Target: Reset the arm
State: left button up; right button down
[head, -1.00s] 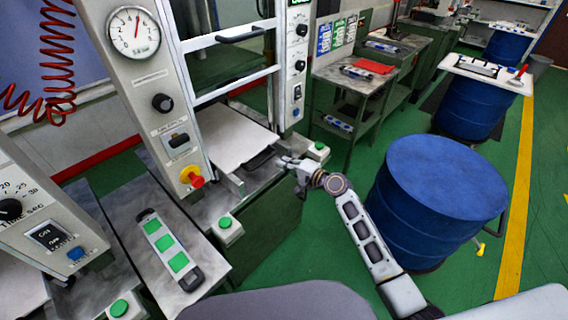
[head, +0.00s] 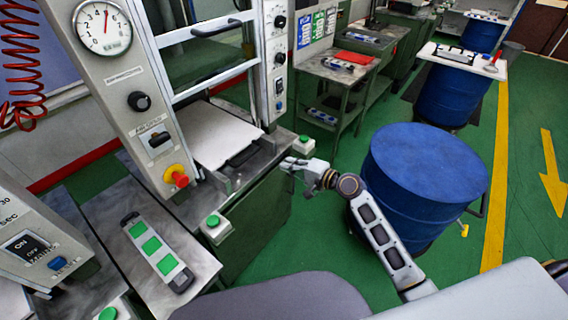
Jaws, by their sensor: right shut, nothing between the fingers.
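My right gripper (head: 287,164) is shut and empty. It is in front of the press (head: 125,85), near the right front corner of the press bed, just below a green button box (head: 303,145). My right arm comes up from the bottom right. A white plate (head: 216,134) with a dark handle lies on the press bed to the left of the gripper, apart from it. My left gripper is not in view.
Another green button box (head: 215,227) is at the press's left front corner. A panel with green squares (head: 155,250) lies on the left bench.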

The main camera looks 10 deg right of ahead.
jog(key=shift+s+d+r, duration=0.1)
jog(key=shift+s+d, duration=0.05)
jog(key=shift+s, duration=0.1)
dwell(0.7)
